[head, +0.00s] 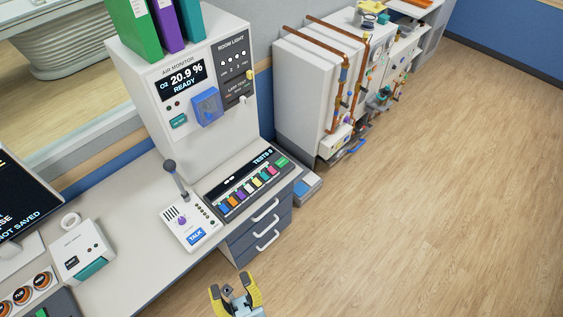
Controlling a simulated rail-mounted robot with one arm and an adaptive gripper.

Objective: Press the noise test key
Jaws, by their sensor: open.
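A dark panel labelled TESTS (245,182) lies on the desk at its right end, with a row of several coloured keys and a green key at its right end. The key labels are too small to read, so I cannot tell which one is the noise test key. My gripper (234,287) is at the bottom of the view, in front of the desk and its drawers. Its yellow fingers are apart and nothing shows between them. It is clear of the panel, which lies above it in the picture.
A talk unit with an upright microphone (190,226) stands left of the panel. The white air monitor cabinet (200,99) rises behind. A white box (82,252) and a screen are further left. Drawers (262,226) are below the panel. The wooden floor (420,200) at right is free.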

